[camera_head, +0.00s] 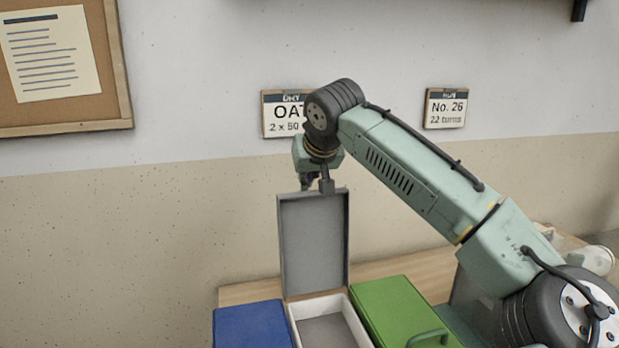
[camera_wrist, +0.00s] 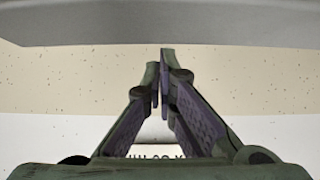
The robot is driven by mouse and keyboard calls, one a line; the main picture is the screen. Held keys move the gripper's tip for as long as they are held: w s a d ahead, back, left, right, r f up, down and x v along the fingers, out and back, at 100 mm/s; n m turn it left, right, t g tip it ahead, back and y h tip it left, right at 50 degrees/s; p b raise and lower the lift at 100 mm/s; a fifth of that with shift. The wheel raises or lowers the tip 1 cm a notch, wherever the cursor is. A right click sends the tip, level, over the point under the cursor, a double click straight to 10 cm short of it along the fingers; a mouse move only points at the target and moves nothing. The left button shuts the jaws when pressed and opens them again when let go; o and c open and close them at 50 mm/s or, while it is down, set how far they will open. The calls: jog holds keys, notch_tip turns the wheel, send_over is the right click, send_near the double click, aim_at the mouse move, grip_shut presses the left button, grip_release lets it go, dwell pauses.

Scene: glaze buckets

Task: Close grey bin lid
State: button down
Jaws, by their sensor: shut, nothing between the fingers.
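The grey lid (camera_head: 314,243) stands upright, hinged at the back of an open bin (camera_head: 295,325) with white walls and a grey inside. My gripper (camera_head: 310,184) is at the top edge of the lid, with the arm reaching in from the right. Its fingertips are partly hidden around the lid's top edge. In the wrist view my gripper (camera_wrist: 160,60) has its fingers together with nothing between them. The grey lid (camera_wrist: 170,25) spans the top of that view, just beyond the fingertips. I cannot tell whether they touch it.
A blue-lidded bin (camera_head: 252,326) stands left of the open bin, and a green-lidded bin (camera_head: 400,312) with a handle stands right of it; both lids are down. All are on a wooden table (camera_head: 250,292). A speckled wall with signs and a corkboard (camera_head: 110,60) is behind.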

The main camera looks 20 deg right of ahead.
jog(key=shift+s, duration=1.15)
jog(key=shift+a+f, duration=0.1)
